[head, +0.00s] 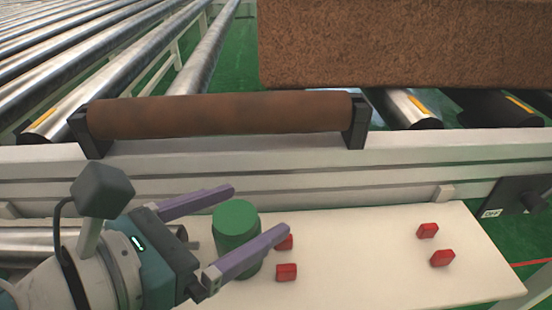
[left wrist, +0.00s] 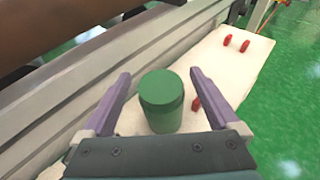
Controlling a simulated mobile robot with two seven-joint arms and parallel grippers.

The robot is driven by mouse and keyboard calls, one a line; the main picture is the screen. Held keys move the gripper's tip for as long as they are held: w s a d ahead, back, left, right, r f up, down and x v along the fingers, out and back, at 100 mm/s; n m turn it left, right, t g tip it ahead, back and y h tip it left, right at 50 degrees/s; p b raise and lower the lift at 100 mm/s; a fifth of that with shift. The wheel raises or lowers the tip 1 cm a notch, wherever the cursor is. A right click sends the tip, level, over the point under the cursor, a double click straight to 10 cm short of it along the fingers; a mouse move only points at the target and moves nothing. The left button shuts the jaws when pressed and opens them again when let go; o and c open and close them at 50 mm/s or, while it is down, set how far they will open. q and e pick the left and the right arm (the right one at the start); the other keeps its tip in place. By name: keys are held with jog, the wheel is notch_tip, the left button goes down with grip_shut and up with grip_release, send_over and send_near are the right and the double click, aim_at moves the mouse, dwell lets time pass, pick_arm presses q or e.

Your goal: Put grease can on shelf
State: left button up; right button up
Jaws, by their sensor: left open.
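The green grease can (head: 236,226) stands upright on a cream shelf (head: 370,270) along the front of the conveyor frame. My left gripper (head: 262,210) is open, with one purple finger on the far side of the can and the other in front of it. In the left wrist view the can (left wrist: 162,100) sits between the two fingers of the gripper (left wrist: 163,80), with a gap visible on each side. The near finger hides part of the can in the head view. My right gripper is in neither view.
Several small red blocks (head: 442,258) lie on the shelf, two close beside the can. A brown roller (head: 220,115) in black brackets runs along the frame above. A large brown block (head: 405,45) rests on the conveyor behind. The shelf's middle is clear.

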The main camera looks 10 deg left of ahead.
pick_arm(q)
jog(key=x, duration=0.2)
jog(key=shift+w+d+f, duration=0.1)
jog(key=shift+w+d, duration=0.05)
jog(key=shift+w, duration=0.15)
jog(key=shift+s, duration=0.1)
jog(key=shift+f, duration=0.1)
grip_shut()
dwell(0.3)
